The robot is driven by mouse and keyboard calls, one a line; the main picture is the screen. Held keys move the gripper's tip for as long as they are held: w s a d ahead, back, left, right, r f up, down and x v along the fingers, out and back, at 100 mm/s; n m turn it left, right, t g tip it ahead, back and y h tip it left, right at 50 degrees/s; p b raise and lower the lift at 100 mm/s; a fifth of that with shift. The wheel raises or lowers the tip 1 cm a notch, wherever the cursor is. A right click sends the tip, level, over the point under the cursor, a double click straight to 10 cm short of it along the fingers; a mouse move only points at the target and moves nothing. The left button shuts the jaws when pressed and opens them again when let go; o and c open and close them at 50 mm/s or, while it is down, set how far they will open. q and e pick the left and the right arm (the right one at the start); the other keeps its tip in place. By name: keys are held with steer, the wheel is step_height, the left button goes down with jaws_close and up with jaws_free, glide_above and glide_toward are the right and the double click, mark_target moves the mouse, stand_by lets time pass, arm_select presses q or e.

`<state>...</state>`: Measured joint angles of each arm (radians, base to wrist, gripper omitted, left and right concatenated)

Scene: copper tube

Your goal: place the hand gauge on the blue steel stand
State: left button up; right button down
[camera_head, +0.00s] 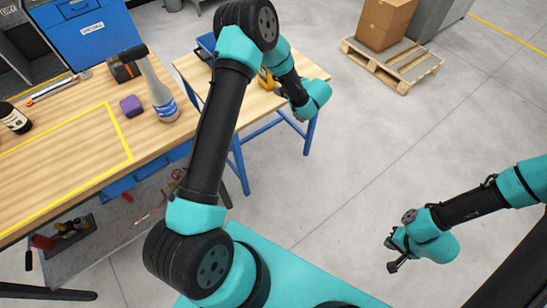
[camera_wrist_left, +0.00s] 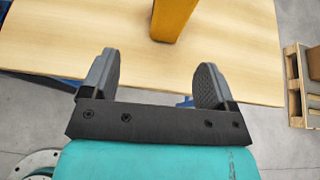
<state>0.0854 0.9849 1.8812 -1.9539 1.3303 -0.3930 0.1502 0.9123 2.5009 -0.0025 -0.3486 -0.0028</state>
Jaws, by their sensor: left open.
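The blue steel stand (camera_head: 235,158) has blue legs and a light wood top, which also fills much of the left wrist view (camera_wrist_left: 60,40). A yellow body (camera_head: 265,79), which may be the hand gauge, is on the stand top, partly hidden behind my left arm. In the left wrist view the yellow body (camera_wrist_left: 174,18) is cut off by the top edge. My left gripper (camera_wrist_left: 158,72) is open and empty, its fingers short of the yellow body. My right gripper (camera_head: 391,254) looks open and empty, over the floor far from the stand.
A blue item (camera_head: 206,43) lies at the stand's back left. A pallet (camera_head: 395,65) with a box is beyond. Floor at right is clear.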

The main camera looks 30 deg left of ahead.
arm_select(q)
steer(key=s+d+f+n+g+h, duration=0.35)
steer(key=s+f, duration=0.35)
steer(key=s, duration=0.3)
steer(key=s+d+f+n+g+h, duration=0.2)
steer(key=s+f+n+g+h, duration=0.25)
steer(key=s, duration=0.45)
steer(key=s+d+n+t+h, duration=0.2)
steer(key=s+d+n+h, duration=0.1)
steer(key=s+n, duration=0.4)
steer(key=s+d+f+n+t+h, duration=0.1)
steer(key=s+d+n+t+h, duration=0.1)
steer(key=s+n, duration=0.6)
steer(key=d+n+h, duration=0.1)
steer(key=h, duration=0.1)
steer(key=shift+d+f+h, duration=0.3)
